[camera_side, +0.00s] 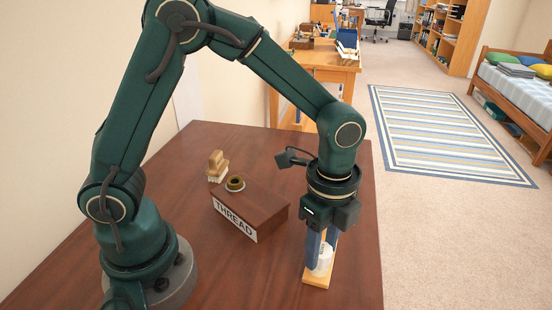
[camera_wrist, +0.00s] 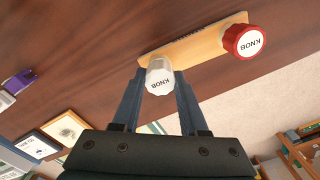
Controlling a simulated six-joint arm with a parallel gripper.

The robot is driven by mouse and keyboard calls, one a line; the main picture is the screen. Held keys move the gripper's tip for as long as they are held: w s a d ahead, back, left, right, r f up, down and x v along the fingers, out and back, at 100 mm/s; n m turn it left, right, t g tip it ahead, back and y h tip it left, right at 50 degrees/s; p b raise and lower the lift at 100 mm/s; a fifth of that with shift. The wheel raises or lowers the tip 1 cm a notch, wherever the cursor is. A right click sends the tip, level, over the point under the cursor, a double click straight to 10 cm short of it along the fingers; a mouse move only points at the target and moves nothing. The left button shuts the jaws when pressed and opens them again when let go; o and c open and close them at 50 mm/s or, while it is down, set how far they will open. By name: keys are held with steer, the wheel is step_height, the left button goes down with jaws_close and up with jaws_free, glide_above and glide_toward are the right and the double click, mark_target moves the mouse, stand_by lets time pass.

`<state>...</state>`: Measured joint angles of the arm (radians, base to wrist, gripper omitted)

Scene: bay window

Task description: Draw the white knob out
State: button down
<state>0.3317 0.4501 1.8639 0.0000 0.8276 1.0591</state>
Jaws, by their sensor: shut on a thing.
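The white knob (camera_wrist: 159,80), marked KNOB, sits between my gripper's two blue fingers (camera_wrist: 159,74) in the wrist view. My gripper is shut on it. The white knob also shows low between the fingers in the side view (camera_side: 323,262). A light wooden board (camera_wrist: 200,42) lies on the table, with the white knob at one end of it. A red knob (camera_wrist: 243,41) with a white KNOB face is at the board's other end. In the side view the board (camera_side: 316,281) shows below my gripper (camera_side: 320,262), and I cannot see the red knob. I cannot tell any gap between white knob and board.
A brown box (camera_side: 252,207) labelled THREAD stands left of my gripper on the dark table (camera_side: 210,270). A small dish (camera_side: 235,186) with a dark round thing is on it. A wooden brush (camera_side: 217,167) stands behind. The table's right edge is close to the board.

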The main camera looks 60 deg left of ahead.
steer(key=shift+r, duration=0.4)
steer(key=shift+r, duration=0.95)
